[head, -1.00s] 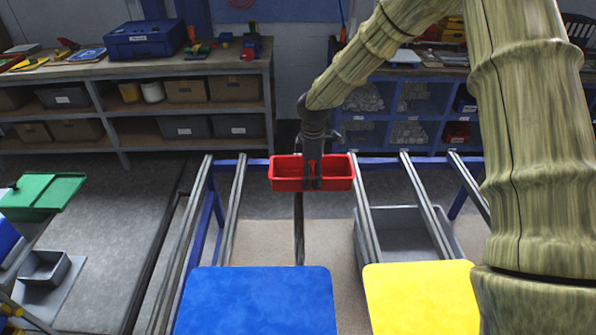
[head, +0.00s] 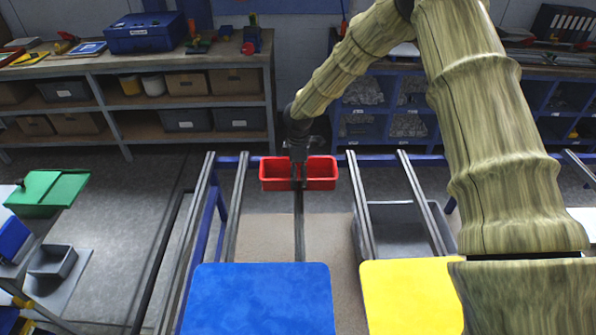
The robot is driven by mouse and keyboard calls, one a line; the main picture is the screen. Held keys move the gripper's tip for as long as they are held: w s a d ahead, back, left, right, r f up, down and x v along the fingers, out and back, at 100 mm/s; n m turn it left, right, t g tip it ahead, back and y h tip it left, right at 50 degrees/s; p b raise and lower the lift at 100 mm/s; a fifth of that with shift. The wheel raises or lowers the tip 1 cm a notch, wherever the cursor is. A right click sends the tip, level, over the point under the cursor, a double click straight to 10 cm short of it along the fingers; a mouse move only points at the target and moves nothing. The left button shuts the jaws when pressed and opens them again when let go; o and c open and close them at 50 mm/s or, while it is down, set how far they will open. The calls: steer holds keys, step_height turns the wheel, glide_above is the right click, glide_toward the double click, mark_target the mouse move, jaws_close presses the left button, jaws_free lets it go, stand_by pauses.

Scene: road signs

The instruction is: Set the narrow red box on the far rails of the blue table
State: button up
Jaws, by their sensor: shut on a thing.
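The narrow red box (head: 320,174) is at the far end of the rails, in the middle of the head view. My gripper (head: 299,172) points down over its middle and is shut on it, hiding part of its inside. The box spans the central rail (head: 299,225) near the blue cross bar. I cannot tell whether it touches the rails or hangs just above them. The blue table's rails run away from the viewer, with a blue panel (head: 258,300) at their near end.
A yellow panel (head: 410,295) lies right of the blue panel. A grey bin (head: 395,228) sits low between the right rails. A shelf bench (head: 190,68) stands behind at left, blue shelving (head: 385,105) behind at right. A green tray (head: 48,192) is at far left.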

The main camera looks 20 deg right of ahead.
steer(key=shift+f, duration=0.2)
steer(key=o, duration=0.8)
steer(key=shift+r, duration=0.1)
steer(key=shift+r+b, duration=2.2)
steer(key=shift+r, duration=3.85)
